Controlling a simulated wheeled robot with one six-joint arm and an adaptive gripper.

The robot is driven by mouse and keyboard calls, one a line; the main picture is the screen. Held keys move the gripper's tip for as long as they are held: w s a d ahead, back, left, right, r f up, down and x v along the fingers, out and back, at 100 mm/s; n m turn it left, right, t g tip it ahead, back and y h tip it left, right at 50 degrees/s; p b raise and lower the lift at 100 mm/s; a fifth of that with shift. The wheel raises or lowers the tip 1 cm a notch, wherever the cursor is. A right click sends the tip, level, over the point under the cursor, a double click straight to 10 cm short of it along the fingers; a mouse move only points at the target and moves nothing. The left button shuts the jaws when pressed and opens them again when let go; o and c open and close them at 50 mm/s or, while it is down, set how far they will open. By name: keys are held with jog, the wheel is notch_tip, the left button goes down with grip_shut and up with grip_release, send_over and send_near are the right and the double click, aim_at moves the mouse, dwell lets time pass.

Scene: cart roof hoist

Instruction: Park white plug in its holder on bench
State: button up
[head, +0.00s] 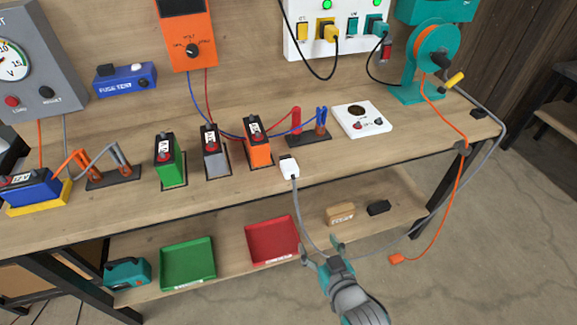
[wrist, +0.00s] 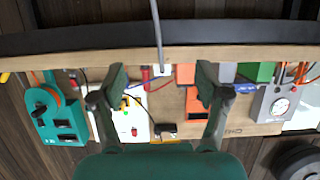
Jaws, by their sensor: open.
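The white plug (head: 288,165) is at the front part of the bench (head: 120,215), right of the orange block. Its grey cord (head: 298,205) hangs over the bench's front edge. Whether the plug sits in a holder or just on the wood cannot be told; no separate holder shows clearly. My gripper (head: 322,248) is open and empty, in front of the bench and apart from the plug. In the wrist view the plug (wrist: 158,70) and cord (wrist: 157,30) appear between the spread fingers (wrist: 162,80), farther off.
Green, grey and orange blocks (head: 257,150) stand left of the plug. A white box with a round dark opening (head: 362,118) lies behind it to the right. The lower shelf holds a red tray (head: 270,240) and a green tray (head: 188,264). Bare wood lies right of the plug.

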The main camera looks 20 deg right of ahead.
send_near(291, 168)
jog(key=w, duration=0.2)
jog(key=x, duration=1)
jog(key=shift+f, duration=0.4)
jog(key=c, duration=1.4)
